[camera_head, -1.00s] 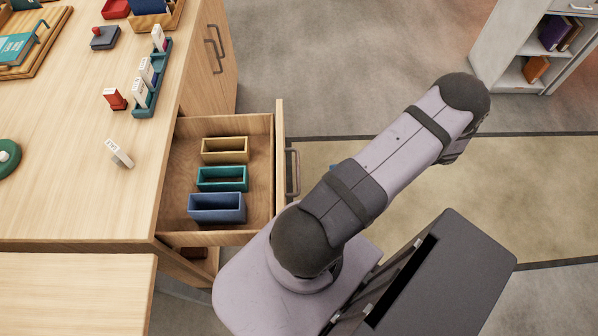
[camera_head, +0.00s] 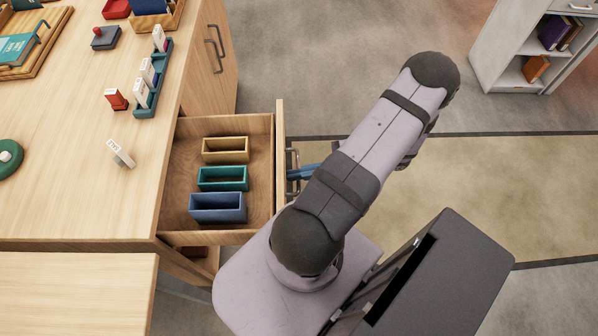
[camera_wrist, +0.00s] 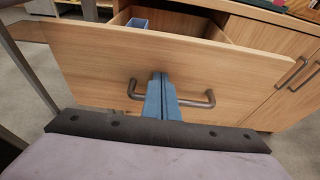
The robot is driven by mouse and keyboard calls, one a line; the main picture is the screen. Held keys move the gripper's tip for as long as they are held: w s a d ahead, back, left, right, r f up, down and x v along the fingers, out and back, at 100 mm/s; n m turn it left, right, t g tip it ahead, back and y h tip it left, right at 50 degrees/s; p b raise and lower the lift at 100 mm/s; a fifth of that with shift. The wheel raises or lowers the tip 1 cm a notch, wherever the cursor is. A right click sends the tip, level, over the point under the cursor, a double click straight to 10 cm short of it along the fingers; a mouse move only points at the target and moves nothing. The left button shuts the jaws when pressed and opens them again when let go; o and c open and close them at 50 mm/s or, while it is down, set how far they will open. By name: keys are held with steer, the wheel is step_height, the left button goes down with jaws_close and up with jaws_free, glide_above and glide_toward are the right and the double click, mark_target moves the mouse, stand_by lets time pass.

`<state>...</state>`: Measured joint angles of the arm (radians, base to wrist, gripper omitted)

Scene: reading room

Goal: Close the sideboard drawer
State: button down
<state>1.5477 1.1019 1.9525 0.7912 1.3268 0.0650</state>
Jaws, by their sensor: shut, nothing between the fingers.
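The sideboard drawer (camera_head: 180,205) stands open, pulled out to the right from the sideboard (camera_head: 205,75) in the head view. It holds a tan bin (camera_head: 225,155), a teal bin (camera_head: 222,186) and a blue bin (camera_head: 217,217). In the wrist view, the drawer front (camera_wrist: 105,60) faces me with its dark bar handle (camera_wrist: 207,98). My gripper (camera_wrist: 158,80), with blue fingers, is shut and empty, at the middle of the handle and in front of the panel. I cannot tell whether it touches. In the head view my arm partly hides my gripper (camera_head: 292,175).
The sideboard top holds a rack of white-labelled pieces (camera_head: 150,95), a loose white piece (camera_head: 120,153), a red stamp (camera_head: 116,99) and a green round object (camera_head: 8,158). A bookshelf (camera_head: 500,50) stands at the far right.

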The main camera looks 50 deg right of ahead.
steer(key=shift+w+a, duration=0.1)
steer(key=w+a, duration=2)
steer(key=shift+w+a, duration=0.15)
steer(key=shift+a, duration=0.1)
steer(key=shift+w+a, duration=0.15)
steer(key=shift+w, duration=0.05)
steer(key=shift+r, duration=0.15)
steer(key=shift+w+r, duration=0.1)
steer(key=shift+w, duration=0.05)
steer(key=shift+s+d, duration=0.25)
steer(key=shift+d, duration=0.1)
steer(key=v, duration=0.9)
steer(key=f+v, duration=0.1)
steer(key=v, duration=0.3)
steer(key=shift+s+d+f, duration=0.1)
steer(key=shift+s+d, duration=0.05)
steer(key=shift+s, duration=0.2)
